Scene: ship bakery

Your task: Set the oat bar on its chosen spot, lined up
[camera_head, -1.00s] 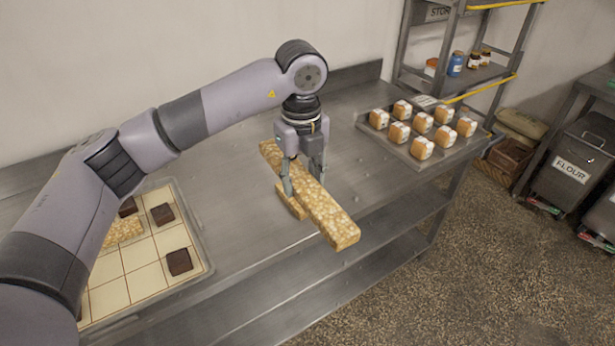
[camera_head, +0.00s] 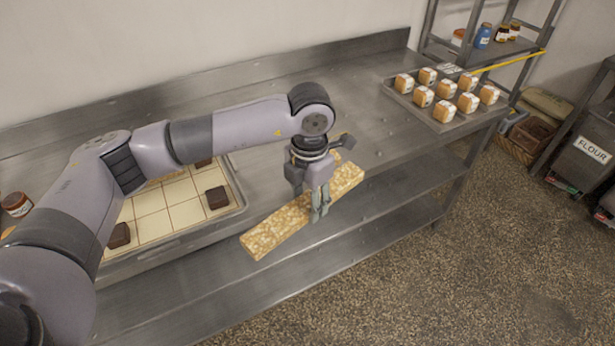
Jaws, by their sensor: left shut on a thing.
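The oat bar (camera_head: 280,226) is a long, pale golden slab with a grainy face. My left gripper (camera_head: 318,215) is shut on it near its middle. The bar lies slantwise in the picture, its near end at the lower left, over the table's front edge; its height above the steel is hard to tell. To its left, a tray (camera_head: 240,207) holds a cream sheet marked in squares, partly hidden by my left arm. A dark brown square (camera_head: 217,198) sits in one cell, and another (camera_head: 119,235) lies nearer the front left. My right gripper is not in view.
A jar (camera_head: 16,204) stands at the far left. A lower shelf (camera_head: 400,205) runs below.

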